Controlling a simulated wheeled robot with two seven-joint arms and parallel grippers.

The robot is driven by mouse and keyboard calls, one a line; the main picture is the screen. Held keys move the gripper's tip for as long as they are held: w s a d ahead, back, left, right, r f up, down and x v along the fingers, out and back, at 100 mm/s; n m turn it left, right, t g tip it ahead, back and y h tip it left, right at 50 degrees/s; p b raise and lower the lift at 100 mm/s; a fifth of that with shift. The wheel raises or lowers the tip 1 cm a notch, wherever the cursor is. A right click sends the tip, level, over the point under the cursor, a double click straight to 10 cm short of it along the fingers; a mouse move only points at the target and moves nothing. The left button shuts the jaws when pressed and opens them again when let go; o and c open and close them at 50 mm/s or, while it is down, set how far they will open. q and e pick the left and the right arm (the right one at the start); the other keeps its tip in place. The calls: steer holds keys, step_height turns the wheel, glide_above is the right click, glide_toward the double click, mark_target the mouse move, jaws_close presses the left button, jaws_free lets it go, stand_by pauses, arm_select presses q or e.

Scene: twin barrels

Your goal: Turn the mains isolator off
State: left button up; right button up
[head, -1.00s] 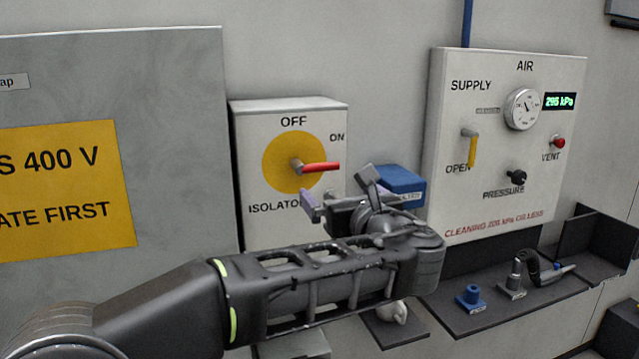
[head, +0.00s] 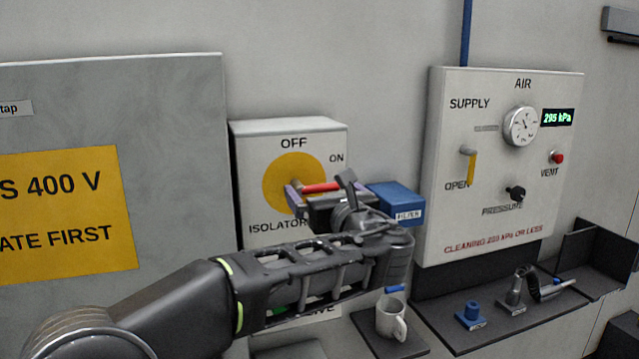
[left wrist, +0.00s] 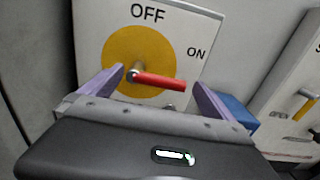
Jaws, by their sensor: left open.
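The isolator box (head: 250,180) is a pale box on the wall with a yellow disc (head: 284,168) and the words OFF at the top and ON at the right. Its red handle (head: 322,187) points right, toward ON; it also shows in the left wrist view (left wrist: 158,81). My left gripper (head: 318,188) is open in front of the box. In the left wrist view its purple fingers (left wrist: 158,92) stand on either side of the red handle. I cannot tell whether they touch it. My right gripper is not in view.
A grey cabinet (head: 180,150) with a yellow sign stands at the left. A blue box (head: 396,195) sits right of the isolator. The air panel (head: 470,225) is further right. A white mug (head: 388,318) stands on a dark shelf below my left arm.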

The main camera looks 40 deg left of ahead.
arm_select(q)
steer(key=shift+x, duration=0.85)
steer(key=shift+s, duration=0.1)
steer(key=c, duration=1.9)
